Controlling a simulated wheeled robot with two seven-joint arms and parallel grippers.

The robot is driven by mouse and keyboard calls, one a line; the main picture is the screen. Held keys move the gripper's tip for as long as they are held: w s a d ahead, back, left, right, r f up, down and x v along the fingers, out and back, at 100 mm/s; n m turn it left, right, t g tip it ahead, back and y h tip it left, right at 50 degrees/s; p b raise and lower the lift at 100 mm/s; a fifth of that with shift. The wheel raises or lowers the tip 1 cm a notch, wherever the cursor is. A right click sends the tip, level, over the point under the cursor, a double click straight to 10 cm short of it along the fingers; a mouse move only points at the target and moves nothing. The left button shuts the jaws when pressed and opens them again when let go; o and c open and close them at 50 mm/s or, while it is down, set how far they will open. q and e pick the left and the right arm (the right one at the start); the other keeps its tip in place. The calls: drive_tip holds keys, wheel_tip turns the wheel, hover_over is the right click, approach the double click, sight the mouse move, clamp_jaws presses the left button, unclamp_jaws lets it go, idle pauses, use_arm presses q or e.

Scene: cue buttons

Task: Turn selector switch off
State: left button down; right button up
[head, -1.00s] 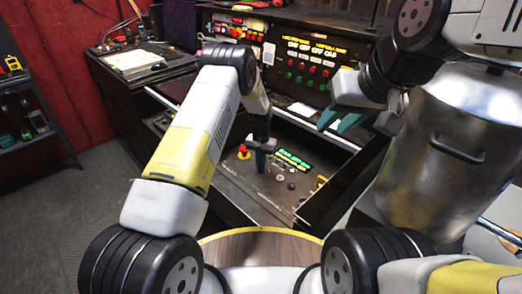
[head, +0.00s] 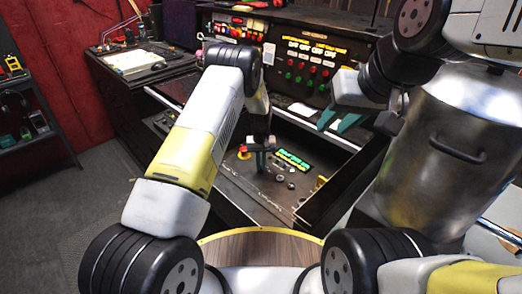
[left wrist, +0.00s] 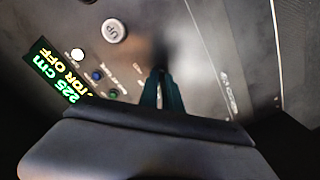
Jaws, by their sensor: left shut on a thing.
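My left gripper (head: 260,164) reaches down to the slanted control panel (head: 235,189). In the left wrist view its two teal fingers (left wrist: 163,92) are close together, shut on the selector switch, which is mostly hidden by the fingers and blur. A green lit display (left wrist: 56,70) beside it reads "MOTOR OFF" and "225 cm"; it also shows in the head view (head: 293,160). My right gripper (head: 338,122) is open and empty, above the right side of the console.
A red mushroom button (head: 244,153) is just left of my left gripper. A grey "UP" button (left wrist: 114,31) and several small lit buttons are near the fingers. Upright panels with coloured buttons (head: 310,70) stand behind. A metal drum (head: 455,150) is at right.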

sight(261, 166)
use_arm(q)
drive_tip(key=c, duration=1.5)
unclamp_jaws()
drive_tip(key=shift+c, duration=0.2)
drive_tip(key=shift+r, duration=3.95)
